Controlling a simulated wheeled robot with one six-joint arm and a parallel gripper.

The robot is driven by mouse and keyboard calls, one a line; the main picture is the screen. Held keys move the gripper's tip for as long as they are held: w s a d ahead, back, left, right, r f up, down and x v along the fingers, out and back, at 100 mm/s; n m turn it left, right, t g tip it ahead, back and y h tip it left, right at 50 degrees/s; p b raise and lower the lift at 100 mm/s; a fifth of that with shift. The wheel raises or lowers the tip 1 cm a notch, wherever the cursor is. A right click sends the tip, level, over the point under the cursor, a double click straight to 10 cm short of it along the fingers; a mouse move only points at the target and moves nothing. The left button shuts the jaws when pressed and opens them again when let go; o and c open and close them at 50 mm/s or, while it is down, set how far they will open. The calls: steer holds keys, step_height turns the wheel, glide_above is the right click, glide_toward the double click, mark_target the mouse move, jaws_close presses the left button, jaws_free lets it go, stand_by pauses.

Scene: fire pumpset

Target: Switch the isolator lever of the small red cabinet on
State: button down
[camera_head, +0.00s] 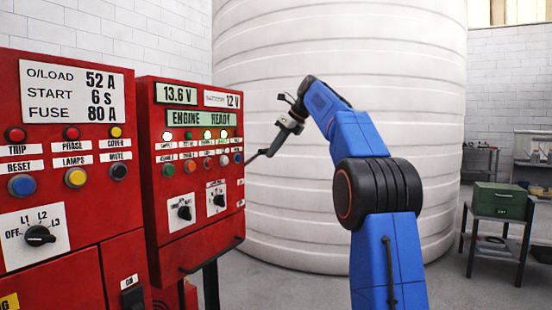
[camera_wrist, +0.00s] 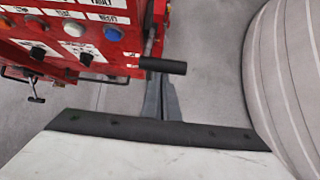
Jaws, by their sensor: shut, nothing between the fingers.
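The small red cabinet (camera_head: 191,228) stands in the middle left of the head view, with a lit "ENGINE READY" display. It also shows at the upper left of the wrist view (camera_wrist: 95,62). Its isolator lever sticks out from the cabinet's side, and its black grip (camera_wrist: 163,65) shows clearly in the wrist view. My gripper (camera_head: 268,150) is at the cabinet's right side in the head view. In the wrist view its grey fingers (camera_wrist: 160,84) are shut and empty, with the tips close to the black grip. Whether they touch it, I cannot tell.
A larger red cabinet (camera_head: 75,218) stands at the left. A big white ribbed tank (camera_head: 300,205) is close behind my arm. A green box (camera_head: 499,201) sits on a dark stand at the right. Grey floor is clear between tank and stand.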

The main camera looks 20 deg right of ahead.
steer(key=shift+w+a+r, duration=0.15)
steer(key=shift+a+r, duration=0.05)
steer(key=shift+r, duration=0.35)
steer(key=shift+w+a+r, duration=0.1)
steer(key=shift+a+r, duration=0.05)
steer(key=shift+r, duration=0.35)
steer(key=shift+a, duration=0.1)
steer(key=shift+s+d+f, duration=1.15)
steer(key=shift+s+f, duration=0.1)
steer(key=shift+f, duration=0.35)
step_height(320, 180, up, 9)
steer(key=s+d, duration=0.1)
steer(key=s, duration=0.1)
steer(key=shift+d, duration=0.35)
steer(key=shift+r, duration=0.1)
steer(key=shift+s+a, duration=0.1)
